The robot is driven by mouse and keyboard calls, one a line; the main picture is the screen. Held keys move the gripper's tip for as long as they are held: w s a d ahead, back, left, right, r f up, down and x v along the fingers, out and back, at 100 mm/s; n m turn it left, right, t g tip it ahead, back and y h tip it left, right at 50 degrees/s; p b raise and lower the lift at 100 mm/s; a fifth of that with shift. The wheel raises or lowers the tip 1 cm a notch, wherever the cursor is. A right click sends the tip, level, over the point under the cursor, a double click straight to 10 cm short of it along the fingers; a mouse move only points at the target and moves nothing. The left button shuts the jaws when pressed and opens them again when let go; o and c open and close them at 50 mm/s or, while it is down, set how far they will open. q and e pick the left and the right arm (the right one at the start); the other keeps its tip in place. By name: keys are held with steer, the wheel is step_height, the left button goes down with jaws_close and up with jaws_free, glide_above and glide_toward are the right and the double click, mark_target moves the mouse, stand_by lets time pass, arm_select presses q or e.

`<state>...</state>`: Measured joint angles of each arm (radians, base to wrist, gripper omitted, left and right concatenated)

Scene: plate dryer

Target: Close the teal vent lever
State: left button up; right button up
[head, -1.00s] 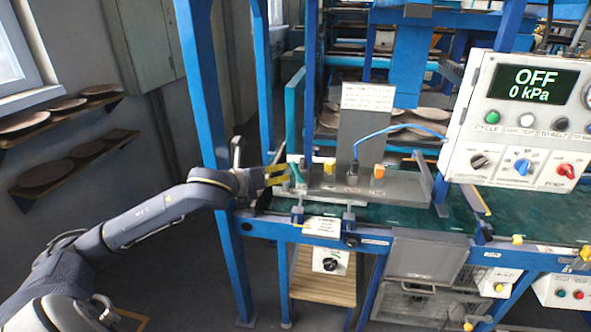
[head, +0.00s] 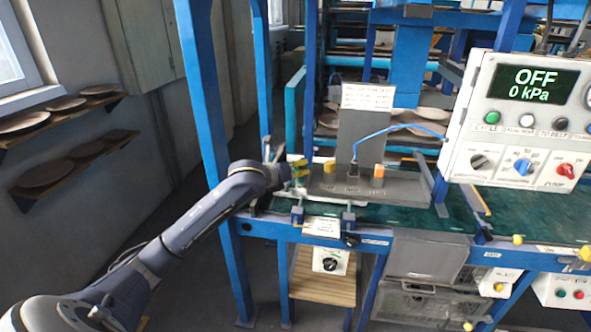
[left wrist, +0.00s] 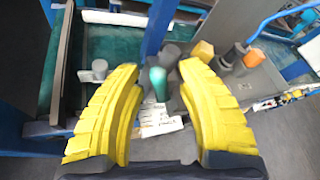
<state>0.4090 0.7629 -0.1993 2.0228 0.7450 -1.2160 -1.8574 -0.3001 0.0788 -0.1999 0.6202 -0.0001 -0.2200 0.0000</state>
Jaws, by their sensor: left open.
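The teal vent lever (left wrist: 158,84) shows in the left wrist view as a short rounded teal handle, standing between my left gripper's two yellow fingers. My left gripper (left wrist: 157,90) is open around it, with a gap on both sides. I cannot tell whether either finger touches it. In the head view my left gripper (head: 300,170) is at the left end of the grey fixture (head: 335,187) and mostly hides the lever. My right gripper is not in view.
An orange block (head: 379,171) and a black connector with a blue hose (head: 410,127) stand on the fixture to the right. A blue post (head: 208,100) rises close to my left arm. The control box (head: 520,125) reads OFF, 0 kPa.

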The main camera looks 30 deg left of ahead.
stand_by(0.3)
arm_select(q)
jaws_close()
stand_by(0.3)
